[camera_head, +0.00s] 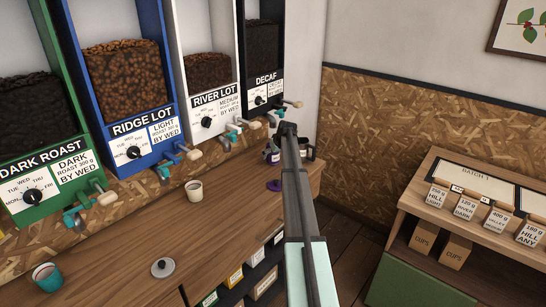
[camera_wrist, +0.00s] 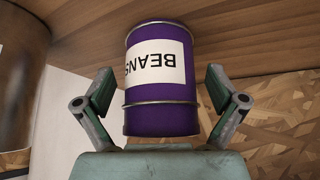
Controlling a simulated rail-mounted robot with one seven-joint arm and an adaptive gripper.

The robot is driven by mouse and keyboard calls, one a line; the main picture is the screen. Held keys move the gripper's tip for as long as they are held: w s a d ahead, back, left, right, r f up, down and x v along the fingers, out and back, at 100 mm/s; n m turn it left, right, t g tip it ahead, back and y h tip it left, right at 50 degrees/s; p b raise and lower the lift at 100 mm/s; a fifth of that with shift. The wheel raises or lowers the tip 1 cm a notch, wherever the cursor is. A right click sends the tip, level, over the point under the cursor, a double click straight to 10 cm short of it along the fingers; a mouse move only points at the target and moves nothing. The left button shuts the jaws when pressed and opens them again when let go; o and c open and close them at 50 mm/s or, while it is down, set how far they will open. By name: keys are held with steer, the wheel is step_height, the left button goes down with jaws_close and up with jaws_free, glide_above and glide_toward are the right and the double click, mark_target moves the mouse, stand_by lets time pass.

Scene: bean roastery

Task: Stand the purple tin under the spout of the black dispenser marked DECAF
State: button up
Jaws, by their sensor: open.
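The purple tin (camera_wrist: 158,105) with a white BEANS label fills the middle of the wrist view, upside down in that picture. My gripper (camera_wrist: 160,82) is open, with one finger on each side of the tin and a visible gap at each.
The RIVER LOT dispenser (camera_head: 212,98) adjoins on the left.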

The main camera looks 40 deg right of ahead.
steer(key=b+v, duration=0.2)
steer(key=v, duration=0.9)
steer(key=shift+b, duration=0.3)
steer(key=shift+s, duration=0.15)
